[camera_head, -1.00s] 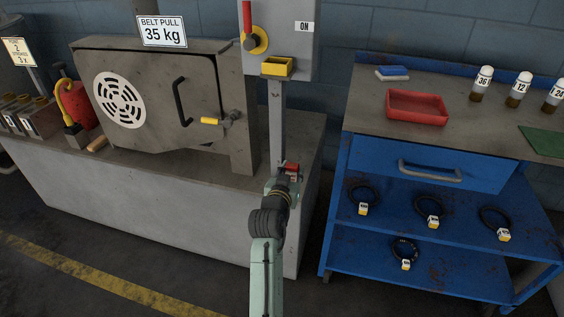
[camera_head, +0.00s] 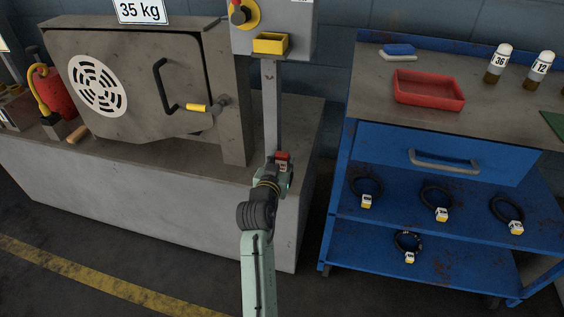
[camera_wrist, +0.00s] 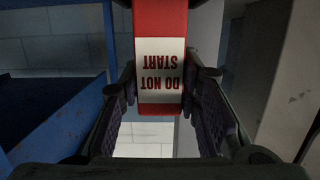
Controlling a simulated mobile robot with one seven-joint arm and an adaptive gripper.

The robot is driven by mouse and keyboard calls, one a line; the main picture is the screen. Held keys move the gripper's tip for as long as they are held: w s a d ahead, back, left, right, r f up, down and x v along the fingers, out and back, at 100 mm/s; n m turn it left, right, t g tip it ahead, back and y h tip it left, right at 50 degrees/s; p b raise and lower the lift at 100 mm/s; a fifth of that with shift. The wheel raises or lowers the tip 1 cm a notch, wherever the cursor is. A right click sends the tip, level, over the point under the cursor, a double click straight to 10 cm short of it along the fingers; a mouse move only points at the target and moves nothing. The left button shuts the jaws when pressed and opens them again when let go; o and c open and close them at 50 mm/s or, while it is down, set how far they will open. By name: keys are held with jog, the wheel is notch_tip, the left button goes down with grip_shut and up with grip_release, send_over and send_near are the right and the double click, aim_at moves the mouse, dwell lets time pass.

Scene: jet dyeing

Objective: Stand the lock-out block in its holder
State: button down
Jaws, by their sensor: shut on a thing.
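The lock-out block (camera_wrist: 161,100) is red with a white label that reads "DO NOT START", upside down in the wrist view. My gripper (camera_wrist: 163,95) is shut on it, with a finger on each side. In the head view the red block (camera_head: 282,157) shows at the end of my gripper (camera_head: 281,168), in front of the grey post. A small yellow open-topped box (camera_head: 270,44), likely the holder, is fixed to the grey switch panel (camera_head: 300,25) above the block. No block shows in it. The block's far end is cut off in the wrist view.
The grey machine (camera_head: 135,85) with a black handle and yellow-tipped latch stands left of the post. A blue bench (camera_head: 440,165) stands right, carrying a red tray (camera_head: 428,90), bottles and a blue-and-white block. Black rings lie on its shelves.

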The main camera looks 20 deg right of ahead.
jog(key=shift+f, duration=0.25)
jog(key=c, duration=1.2)
grip_release()
jog(key=shift+r, duration=0.1)
jog(key=shift+r, duration=0.3)
jog(key=p+v, duration=0.1)
jog(key=v, duration=1.1)
jog(key=shift+f, duration=0.1)
